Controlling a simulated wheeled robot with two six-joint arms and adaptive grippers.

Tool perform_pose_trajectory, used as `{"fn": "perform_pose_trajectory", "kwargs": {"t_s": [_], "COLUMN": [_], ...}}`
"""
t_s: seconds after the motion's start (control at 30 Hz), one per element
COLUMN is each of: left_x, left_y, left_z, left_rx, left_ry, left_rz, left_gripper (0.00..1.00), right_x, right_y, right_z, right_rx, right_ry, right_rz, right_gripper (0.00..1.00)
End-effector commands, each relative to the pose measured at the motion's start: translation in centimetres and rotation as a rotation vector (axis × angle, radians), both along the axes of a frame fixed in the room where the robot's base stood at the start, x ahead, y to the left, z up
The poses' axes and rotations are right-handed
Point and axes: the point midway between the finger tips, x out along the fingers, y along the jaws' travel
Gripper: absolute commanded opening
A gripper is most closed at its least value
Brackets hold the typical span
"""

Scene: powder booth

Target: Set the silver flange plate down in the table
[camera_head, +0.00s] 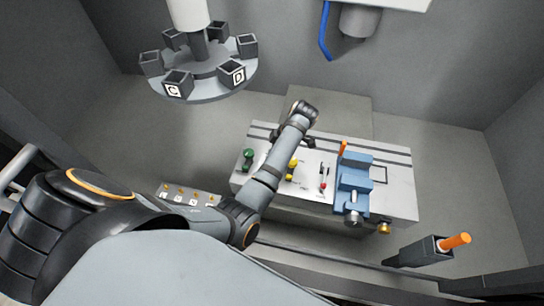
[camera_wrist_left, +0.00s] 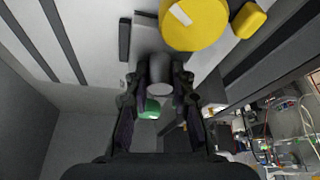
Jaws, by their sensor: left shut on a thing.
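I cannot tell whether the plate touches the table top. My right gripper is in neither view.
A green piece (camera_head: 248,155) and a yellow piece (camera_head: 292,166) stand on the table near my arm. A carousel (camera_head: 203,82) with lettered boxes hangs at upper left. The table's right end looks clear.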

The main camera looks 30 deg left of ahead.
Motion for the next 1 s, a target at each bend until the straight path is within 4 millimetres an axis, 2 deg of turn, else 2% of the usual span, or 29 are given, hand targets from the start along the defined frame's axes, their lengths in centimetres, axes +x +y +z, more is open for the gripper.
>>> {"fn": "perform_pose_trajectory", "kwargs": {"t_s": [0.13,0.17,0.3,0.37,0.67,0.77,1.0], "left_x": [0.0,0.0,0.0,0.0,0.0,0.0,0.2], "left_y": [0.0,0.0,0.0,0.0,0.0,0.0,0.3], "left_z": [0.1,0.1,0.1,0.0,0.2,1.1,4.9], "left_rx": [0.001,0.001,0.000,0.000,0.000,0.000,0.001], "left_ry": [-0.001,-0.001,-0.001,-0.001,0.000,-0.001,-0.001], "left_rz": [0.001,0.001,0.000,0.000,0.000,0.000,0.001], "left_gripper": [0.00,0.24,0.43,0.50,0.50,0.50,0.50], "right_x": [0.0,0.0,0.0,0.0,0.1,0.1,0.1], "right_y": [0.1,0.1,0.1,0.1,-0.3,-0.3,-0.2], "right_z": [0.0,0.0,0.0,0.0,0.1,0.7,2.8], "right_rx": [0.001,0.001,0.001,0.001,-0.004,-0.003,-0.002], "right_ry": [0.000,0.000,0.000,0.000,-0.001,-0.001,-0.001], "right_rz": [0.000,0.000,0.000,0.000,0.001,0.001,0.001], "right_gripper": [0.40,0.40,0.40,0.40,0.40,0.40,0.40]}}
